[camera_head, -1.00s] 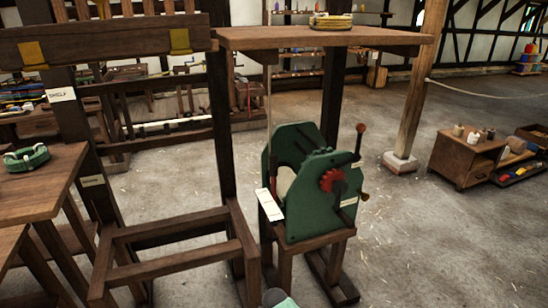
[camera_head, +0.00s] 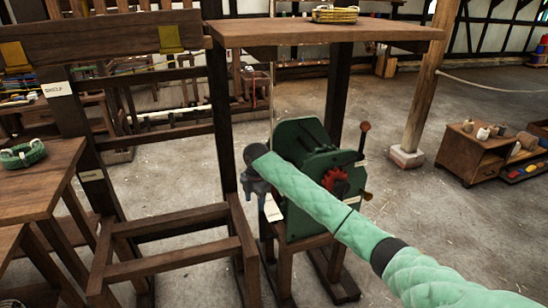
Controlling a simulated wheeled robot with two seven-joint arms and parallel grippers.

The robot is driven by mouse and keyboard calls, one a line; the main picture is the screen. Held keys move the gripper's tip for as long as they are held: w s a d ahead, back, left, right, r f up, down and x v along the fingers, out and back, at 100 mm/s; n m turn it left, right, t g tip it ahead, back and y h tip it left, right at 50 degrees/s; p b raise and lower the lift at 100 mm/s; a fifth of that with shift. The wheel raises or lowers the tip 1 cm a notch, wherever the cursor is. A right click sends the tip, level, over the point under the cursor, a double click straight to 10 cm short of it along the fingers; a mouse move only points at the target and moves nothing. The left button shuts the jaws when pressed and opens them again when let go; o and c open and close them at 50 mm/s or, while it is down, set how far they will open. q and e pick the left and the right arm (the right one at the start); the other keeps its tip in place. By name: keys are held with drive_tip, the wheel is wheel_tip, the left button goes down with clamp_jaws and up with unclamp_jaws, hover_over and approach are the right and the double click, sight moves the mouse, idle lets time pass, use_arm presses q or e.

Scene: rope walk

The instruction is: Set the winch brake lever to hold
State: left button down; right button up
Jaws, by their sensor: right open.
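The green winch (camera_head: 300,135) stands on a wooden stand in the middle of the head view. A dark lever with a reddish ball knob (camera_head: 365,127) rises at its right side, close to upright. A second handle with a small orange-brown knob (camera_head: 366,196) sits lower, near the red toothed wheel (camera_head: 335,181). My right arm, in a green padded sleeve, crosses in front of the winch and hides part of it. My right gripper (camera_head: 261,192) is open and points down at the winch's left side, apart from the lever knob. My left gripper is out of view.
A wooden table top (camera_head: 300,33) with a yellow rope coil (camera_head: 335,15) stands above and behind the winch. An empty wooden frame (camera_head: 175,262) is at the left.

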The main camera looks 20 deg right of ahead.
drive_tip(key=w+d+r+n, duration=0.1)
drive_tip(key=w+d+r, duration=0.2)
drive_tip(key=r, duration=0.2)
drive_tip(key=w+d+r+n, duration=0.1)
drive_tip(key=w+d+r, duration=0.2)
drive_tip(key=r, duration=0.3)
drive_tip(key=w+d+r+n, duration=0.1)
drive_tip(key=w+d+r, duration=0.3)
drive_tip(key=r, duration=0.2)
drive_tip(key=shift+r+h, duration=0.1)
drive_tip(key=shift+h, duration=0.2)
drive_tip(key=shift+d+r, duration=0.15)
drive_tip(key=shift+f+p, duration=0.45)
drive_tip(key=shift+f, duration=0.05)
wheel_tip(320, 180, down, 7)
drive_tip(key=p, duration=0.3)
drive_tip(key=shift+r, duration=0.1)
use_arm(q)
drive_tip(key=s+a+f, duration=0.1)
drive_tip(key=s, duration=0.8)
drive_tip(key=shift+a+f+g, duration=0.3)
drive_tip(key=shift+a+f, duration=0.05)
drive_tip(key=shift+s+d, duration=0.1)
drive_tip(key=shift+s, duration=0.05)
use_arm(e)
clamp_jaws()
